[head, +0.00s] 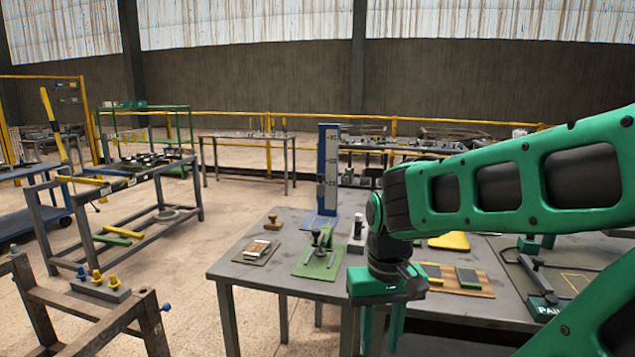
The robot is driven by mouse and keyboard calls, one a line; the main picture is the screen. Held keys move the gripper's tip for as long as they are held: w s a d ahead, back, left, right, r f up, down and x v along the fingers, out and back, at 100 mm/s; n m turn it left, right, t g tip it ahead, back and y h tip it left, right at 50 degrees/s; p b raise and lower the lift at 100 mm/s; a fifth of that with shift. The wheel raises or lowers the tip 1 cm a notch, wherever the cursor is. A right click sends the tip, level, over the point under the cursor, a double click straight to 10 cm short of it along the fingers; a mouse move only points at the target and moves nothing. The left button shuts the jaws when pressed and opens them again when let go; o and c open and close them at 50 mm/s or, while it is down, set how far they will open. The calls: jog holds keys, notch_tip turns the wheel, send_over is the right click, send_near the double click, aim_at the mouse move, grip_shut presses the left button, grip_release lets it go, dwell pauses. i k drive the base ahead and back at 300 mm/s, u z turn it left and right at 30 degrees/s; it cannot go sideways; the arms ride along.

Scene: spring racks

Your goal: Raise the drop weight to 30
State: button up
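A tall blue stand (321,217) with a pale upright scale (329,150) stands at the back of the grey table (232,262). The scale has dark markings, too small to read surely. A small grey piece at the lower part of the scale may be the drop weight; I cannot tell its exact height. My gripper (381,335) points down in front of the table's front edge, to the right of and nearer than the stand. Its two green fingers are apart with nothing seen between them. The fingertips are near the bottom of the picture.
A green plate with a clamp (319,262) lies in front of the stand. A small upright cylinder (358,226) is to its right. A board with a small box (257,250) lies left. My arm hides part of the table's right side.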

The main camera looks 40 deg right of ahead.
aim_at(320, 185)
jog(key=z, duration=0.55)
jog(key=i, duration=0.9)
jog(key=z, duration=0.45)
